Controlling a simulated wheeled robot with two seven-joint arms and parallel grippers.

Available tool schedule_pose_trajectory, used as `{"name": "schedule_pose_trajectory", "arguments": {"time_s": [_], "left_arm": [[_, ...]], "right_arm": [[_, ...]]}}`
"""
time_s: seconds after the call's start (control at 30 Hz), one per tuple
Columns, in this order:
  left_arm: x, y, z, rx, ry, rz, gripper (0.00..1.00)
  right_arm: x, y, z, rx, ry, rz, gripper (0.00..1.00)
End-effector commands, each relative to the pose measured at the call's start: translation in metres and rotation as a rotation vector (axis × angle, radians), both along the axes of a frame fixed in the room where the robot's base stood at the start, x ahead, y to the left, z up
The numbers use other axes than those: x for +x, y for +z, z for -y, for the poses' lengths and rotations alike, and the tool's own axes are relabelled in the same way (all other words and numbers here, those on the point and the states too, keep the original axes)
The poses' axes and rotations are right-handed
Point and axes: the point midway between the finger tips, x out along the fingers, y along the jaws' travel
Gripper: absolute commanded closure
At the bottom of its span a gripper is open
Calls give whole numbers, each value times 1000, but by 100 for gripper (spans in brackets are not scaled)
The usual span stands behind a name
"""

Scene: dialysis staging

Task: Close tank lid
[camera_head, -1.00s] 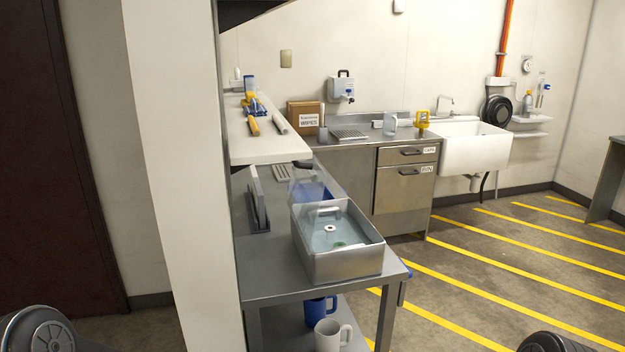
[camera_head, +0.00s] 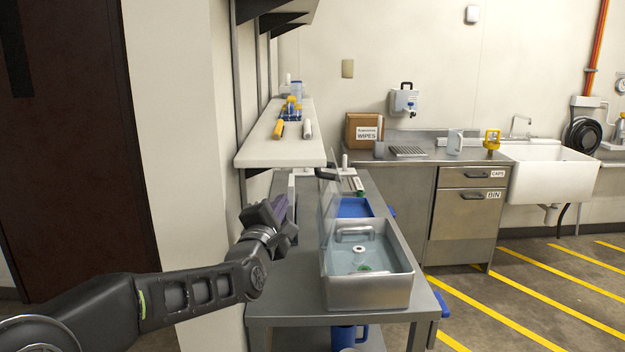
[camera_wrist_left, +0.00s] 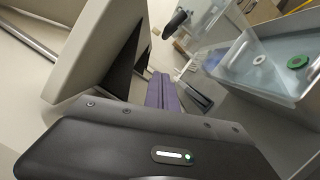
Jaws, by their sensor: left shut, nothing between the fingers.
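The steel tank (camera_head: 368,296) stands on the metal bench, holding water, a white ring and a green ring. Its clear lid (camera_head: 334,228) is open and stands up along the tank's left side. The lid's black handle (camera_head: 328,173) is at its upper edge. In the left wrist view the handle (camera_wrist_left: 175,23) is at the top, and the tank (camera_wrist_left: 277,88) is at the right. My left gripper (camera_head: 281,207) is shut and empty, left of the lid and apart from it. Its purple fingers (camera_wrist_left: 163,92) point toward the bench's far end. My right gripper is out of view.
A white shelf (camera_head: 280,150) with bottles and tools hangs above the bench (camera_head: 285,308), close over my left gripper. A blue tray (camera_head: 354,208) lies behind the tank. A wall column (camera_head: 175,160) stands at the left. The striped floor (camera_head: 540,290) at right is clear.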

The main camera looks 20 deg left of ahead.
Motion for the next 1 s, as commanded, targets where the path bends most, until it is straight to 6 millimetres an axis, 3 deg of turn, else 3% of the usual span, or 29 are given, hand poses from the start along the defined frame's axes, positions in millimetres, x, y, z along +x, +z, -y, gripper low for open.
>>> {"name": "schedule_pose_trajectory", "arguments": {"time_s": [0.27,0.43,0.9,1.0], "left_arm": [[2,0,0,3,0,-2,100],[14,1,-2,3,-1,-4,100],[98,10,-21,4,-2,-5,100],[105,19,-6,3,-6,-3,100]], "right_arm": [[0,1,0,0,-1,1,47],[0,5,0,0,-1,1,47],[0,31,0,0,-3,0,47],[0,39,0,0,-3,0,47]]}}
